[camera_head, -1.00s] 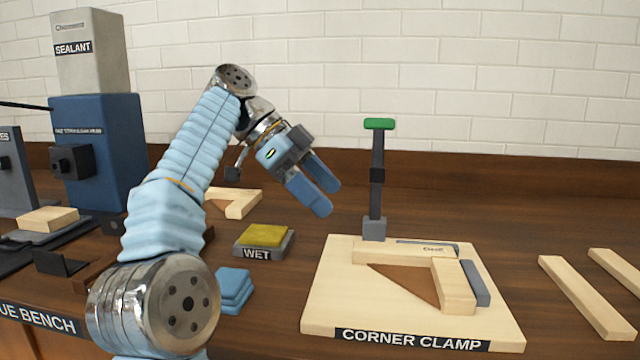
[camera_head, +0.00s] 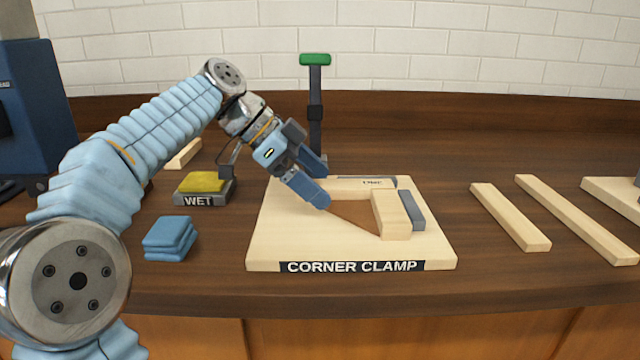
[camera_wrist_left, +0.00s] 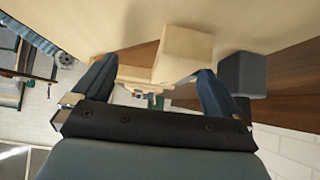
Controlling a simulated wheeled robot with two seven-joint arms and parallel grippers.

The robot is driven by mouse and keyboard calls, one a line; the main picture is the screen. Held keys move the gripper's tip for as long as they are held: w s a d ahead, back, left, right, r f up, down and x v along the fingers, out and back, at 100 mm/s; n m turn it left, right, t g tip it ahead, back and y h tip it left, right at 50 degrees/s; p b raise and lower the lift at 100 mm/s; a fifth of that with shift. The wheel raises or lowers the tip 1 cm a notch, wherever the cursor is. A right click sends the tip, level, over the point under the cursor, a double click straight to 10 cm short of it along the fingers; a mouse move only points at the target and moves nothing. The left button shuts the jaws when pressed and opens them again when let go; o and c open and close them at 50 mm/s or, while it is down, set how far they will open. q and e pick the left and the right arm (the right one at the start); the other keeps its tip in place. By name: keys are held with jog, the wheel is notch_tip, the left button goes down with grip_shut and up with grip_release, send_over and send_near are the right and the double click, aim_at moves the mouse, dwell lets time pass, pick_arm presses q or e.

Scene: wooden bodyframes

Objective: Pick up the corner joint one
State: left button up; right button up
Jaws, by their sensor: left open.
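The corner joint, two pale wood bars meeting in an L (camera_head: 391,216), lies on the corner clamp board (camera_head: 275,240). A brown triangle fills its inner corner. My left gripper (camera_head: 318,187) is open at the left end of the joint's back bar and partly hides it. In the left wrist view, the fingers (camera_wrist_left: 157,85) stand apart with a pale wood bar end (camera_wrist_left: 182,55) showing between them. Contact cannot be told. My right gripper is not in view.
The clamp's dark post with a green handle (camera_head: 315,59) rises behind my gripper. The yellow-topped WET block (camera_head: 203,182) and folded blue cloths (camera_head: 170,237) lie left. Loose wood bars (camera_head: 510,215) lie right. A grey block (camera_head: 414,210) borders the joint's right side.

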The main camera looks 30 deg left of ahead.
pick_arm(q)
jog(key=shift+x, duration=0.75)
jog(key=shift+c, duration=0.2)
